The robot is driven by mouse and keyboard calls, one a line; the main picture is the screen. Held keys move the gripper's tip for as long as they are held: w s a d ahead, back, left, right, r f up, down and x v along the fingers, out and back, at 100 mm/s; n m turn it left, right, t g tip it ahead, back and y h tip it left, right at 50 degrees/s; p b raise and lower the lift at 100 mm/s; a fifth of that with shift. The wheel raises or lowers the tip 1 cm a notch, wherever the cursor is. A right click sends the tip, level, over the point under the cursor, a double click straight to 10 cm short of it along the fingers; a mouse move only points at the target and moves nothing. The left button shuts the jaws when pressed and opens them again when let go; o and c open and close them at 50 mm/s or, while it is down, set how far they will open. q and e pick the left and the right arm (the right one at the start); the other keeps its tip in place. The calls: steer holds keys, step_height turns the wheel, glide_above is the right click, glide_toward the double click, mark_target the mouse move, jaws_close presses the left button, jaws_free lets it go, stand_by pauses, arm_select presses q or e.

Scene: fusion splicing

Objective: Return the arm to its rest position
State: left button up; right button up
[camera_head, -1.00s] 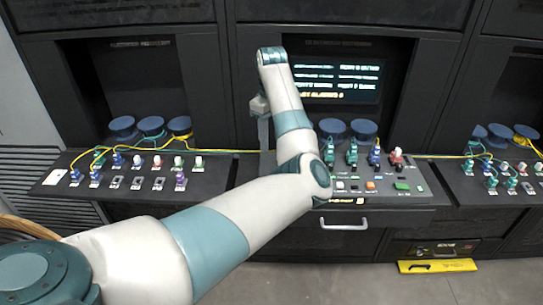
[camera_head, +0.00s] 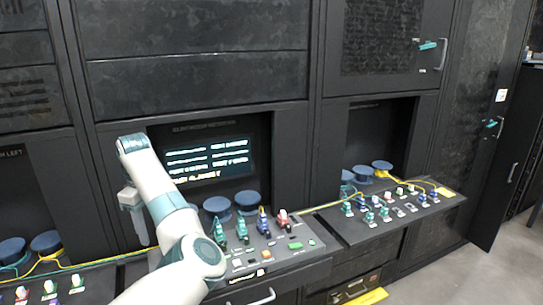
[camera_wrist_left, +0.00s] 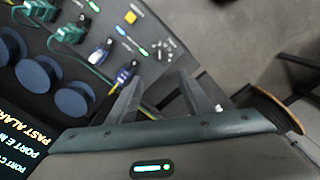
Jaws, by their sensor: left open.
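My left arm (camera_head: 165,205) comes in from the bottom and bends at a raised joint at the left of the head view. My left gripper (camera_head: 142,238) hangs below that joint, in front of the dark cabinet and left of the screen. In the left wrist view its two fingers (camera_wrist_left: 160,78) stand apart with nothing between them. The console panel with its connectors lies beyond the fingers there. My right gripper is in neither view.
The central console (camera_head: 310,258) carries several coloured connectors and blue spools (camera_head: 247,203) below a lit screen (camera_head: 207,160). A right console (camera_head: 450,207) holds more connectors and yellow cable. Grey floor (camera_head: 440,262) is open at the right. A yellow bar (camera_head: 368,297) lies low in front.

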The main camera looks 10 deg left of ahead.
arm_select(q)
steer(key=s+a+f+m+t+y, duration=0.1)
steer(key=s+a+f+m+y, duration=0.2)
steer(key=s+f, duration=0.6)
steer(key=s+a+f+m+y, duration=0.25)
steer(key=s+f, duration=0.35)
steer(key=f, duration=0.5)
steer(key=s+d+f+m+t+h, duration=0.1)
steer(key=s+d+f+m+h, duration=0.2)
steer(key=s+d, duration=0.55)
steer(key=s+d+f+m+t+h, duration=0.1)
steer(key=s+d+f+m, duration=0.2)
steer(key=s+d+m, duration=0.45)
steer(key=s+d+f+m+t+h, duration=0.1)
steer(key=s+d+f+m+h, duration=0.15)
steer(key=s+d, duration=0.8)
step_height(320, 180, down, 31)
steer(key=s+g+b, duration=0.2)
steer(key=s+b, duration=0.1)
steer(key=b, duration=0.1)
steer(key=s+a+f+b, duration=0.2)
steer(key=s+f, duration=0.7)
steer(key=f, duration=0.3)
steer(key=s+a+f+g+y+b, duration=0.1)
steer(key=s+a+f+b, duration=0.1)
steer(key=s+f, duration=0.7)
step_height(320, 180, down, 3)
steer(key=shift+s+r+m+b, duration=0.15)
steer(key=shift+s+m+b, duration=0.1)
steer(key=shift+m+b, duration=0.1)
